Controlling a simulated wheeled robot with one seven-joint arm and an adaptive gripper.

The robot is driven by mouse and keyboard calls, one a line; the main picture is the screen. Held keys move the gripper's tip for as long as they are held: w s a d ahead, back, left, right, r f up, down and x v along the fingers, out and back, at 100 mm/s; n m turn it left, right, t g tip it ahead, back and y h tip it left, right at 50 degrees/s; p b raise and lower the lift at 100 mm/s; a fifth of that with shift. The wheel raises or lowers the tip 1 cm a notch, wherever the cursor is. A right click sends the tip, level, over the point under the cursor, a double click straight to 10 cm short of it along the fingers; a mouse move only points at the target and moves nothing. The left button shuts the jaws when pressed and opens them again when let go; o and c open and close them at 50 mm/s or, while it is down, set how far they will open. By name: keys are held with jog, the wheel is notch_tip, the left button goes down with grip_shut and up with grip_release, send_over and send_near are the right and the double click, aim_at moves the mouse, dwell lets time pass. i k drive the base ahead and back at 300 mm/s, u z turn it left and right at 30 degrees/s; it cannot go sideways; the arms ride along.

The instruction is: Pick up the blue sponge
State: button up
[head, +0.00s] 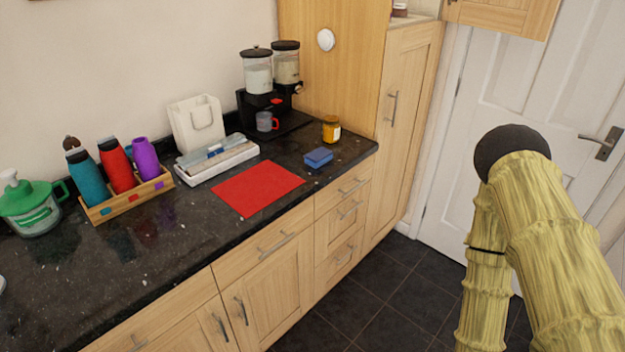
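The blue sponge (318,157) lies on the dark granite counter near its front edge. It sits to the right of a red mat (258,188) and in front of an orange-lidded jar. It has a darker layer along its side. My arm shows at the right of the head view, bent and away from the counter over the floor. My gripper is not in view, so whether it is open or shut is hidden.
A yellow jar (331,129) stands just behind the sponge. A white tray (216,160), a double dispenser (268,85) and a wooden bottle rack (128,197) stand further left and back. A tall cabinet (397,110) bounds the counter's right end. The front counter is mostly clear.

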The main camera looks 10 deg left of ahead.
aim_at(315, 158)
jog(key=u, duration=0.85)
jog(key=i, duration=0.7)
jog(key=z, duration=0.05)
